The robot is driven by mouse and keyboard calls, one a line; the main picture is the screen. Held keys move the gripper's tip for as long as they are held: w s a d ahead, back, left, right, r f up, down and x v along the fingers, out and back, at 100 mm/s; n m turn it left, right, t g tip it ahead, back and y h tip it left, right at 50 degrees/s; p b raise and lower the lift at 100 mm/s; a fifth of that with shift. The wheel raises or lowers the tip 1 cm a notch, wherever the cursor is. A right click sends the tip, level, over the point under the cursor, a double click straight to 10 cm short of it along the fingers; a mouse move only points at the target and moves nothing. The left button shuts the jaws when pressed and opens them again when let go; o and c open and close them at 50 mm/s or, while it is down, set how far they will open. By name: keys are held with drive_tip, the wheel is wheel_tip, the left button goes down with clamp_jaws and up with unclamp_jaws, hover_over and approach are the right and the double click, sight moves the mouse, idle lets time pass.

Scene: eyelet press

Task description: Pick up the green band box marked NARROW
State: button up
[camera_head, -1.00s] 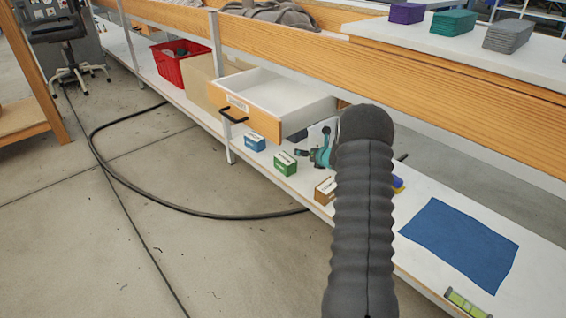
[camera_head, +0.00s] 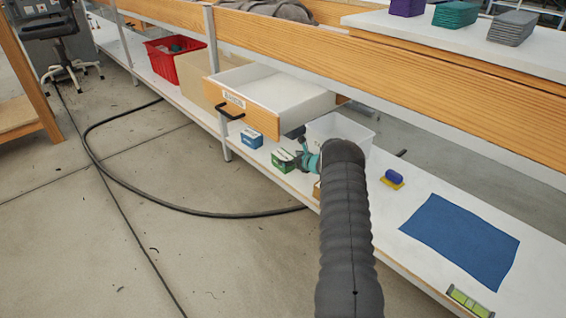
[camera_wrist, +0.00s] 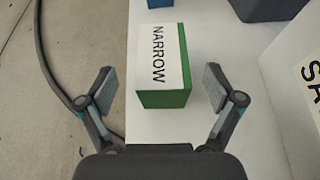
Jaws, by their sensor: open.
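The green band box (camera_wrist: 165,95) has a white top label reading NARROW. In the wrist view it stands on the white shelf, ahead of and between the two fingers. My gripper (camera_wrist: 160,92) is open, its fingers spread wide on either side of the box's near end, with nothing held. In the head view the green box (camera_head: 283,160) is near the shelf's front edge, partly covered by my teal-and-grey gripper (camera_head: 308,160). My dark ribbed arm sleeve hides part of the shelf.
A blue box (camera_head: 251,139) stands left of the green one under the open drawer (camera_head: 255,120). A brown box (camera_head: 317,190) is mostly hidden by my arm. A clear bin (camera_head: 345,128) stands behind. The blue mat (camera_head: 460,240) lies to the right.

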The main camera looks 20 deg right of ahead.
sight(286, 157)
drive_tip(key=shift+d+b+x, duration=0.1)
drive_tip(key=shift+b+x, duration=0.05)
drive_tip(key=shift+x, duration=1.15)
drive_tip(key=shift+d+b+x, duration=0.15)
drive_tip(key=shift+x, duration=1.2)
drive_tip(key=c, duration=1.2)
